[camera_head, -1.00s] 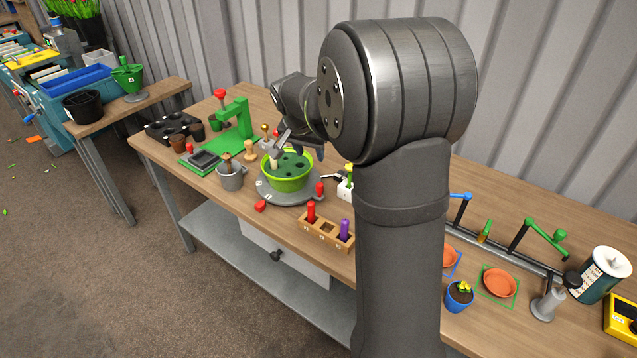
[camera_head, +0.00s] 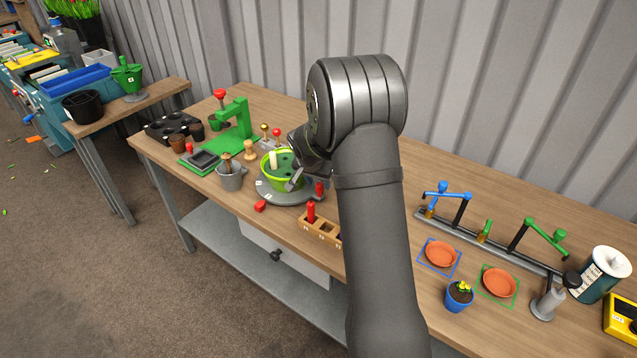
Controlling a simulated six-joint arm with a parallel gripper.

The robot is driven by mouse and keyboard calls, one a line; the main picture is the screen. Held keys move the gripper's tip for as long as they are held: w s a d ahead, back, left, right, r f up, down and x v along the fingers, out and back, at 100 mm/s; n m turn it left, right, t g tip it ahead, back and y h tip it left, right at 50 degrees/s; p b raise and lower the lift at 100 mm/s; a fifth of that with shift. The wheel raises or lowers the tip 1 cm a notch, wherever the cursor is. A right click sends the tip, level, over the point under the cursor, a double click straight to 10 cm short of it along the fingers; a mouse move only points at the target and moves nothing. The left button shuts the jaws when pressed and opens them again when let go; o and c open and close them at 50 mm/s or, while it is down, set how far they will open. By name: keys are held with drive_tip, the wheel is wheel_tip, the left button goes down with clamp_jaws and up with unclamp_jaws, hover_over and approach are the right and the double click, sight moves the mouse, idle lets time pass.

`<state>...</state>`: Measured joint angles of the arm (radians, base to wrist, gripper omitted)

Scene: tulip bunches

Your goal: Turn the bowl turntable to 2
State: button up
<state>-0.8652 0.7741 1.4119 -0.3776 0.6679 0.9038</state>
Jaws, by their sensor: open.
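The bowl turntable is a grey disc (camera_head: 272,194) with small white labels on its rim, standing on the wooden bench. A bright green bowl (camera_head: 283,183) with dark holes and an upright pale peg (camera_head: 272,160) sits on it. A red knob (camera_head: 319,188) stands at the disc's right edge, and a red pointer (camera_head: 260,206) lies at its front left. My gripper (camera_head: 297,183) is open at the bowl's right side, low over the disc and near the red knob. I cannot tell whether it touches either. The label numbers are too small to read.
A wooden holder (camera_head: 326,232) with a red peg stands in front of the disc, partly behind my arm. A grey pot (camera_head: 230,177) stands close on the left, and a green press (camera_head: 236,125) behind it. Orange saucers (camera_head: 440,255) and a pipe rail lie to the right.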

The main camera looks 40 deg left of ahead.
drive_tip(key=shift+w+f, duration=0.25)
drive_tip(key=shift+f, duration=0.35)
clamp_jaws()
drive_tip(key=shift+w+n+y, duration=0.4)
drive_tip(key=shift+w+n, duration=0.6)
drive_tip(key=shift+w, duration=0.2)
drive_tip(key=shift+w+a+n+g+y, duration=0.15)
drive_tip(key=shift+w+a+n+y, duration=0.1)
drive_tip(key=shift+w+n, duration=0.4)
drive_tip(key=shift+w+a+n+g+y, duration=0.15)
drive_tip(key=shift+w+n+y, duration=0.1)
drive_tip(key=shift+w+n, duration=0.4)
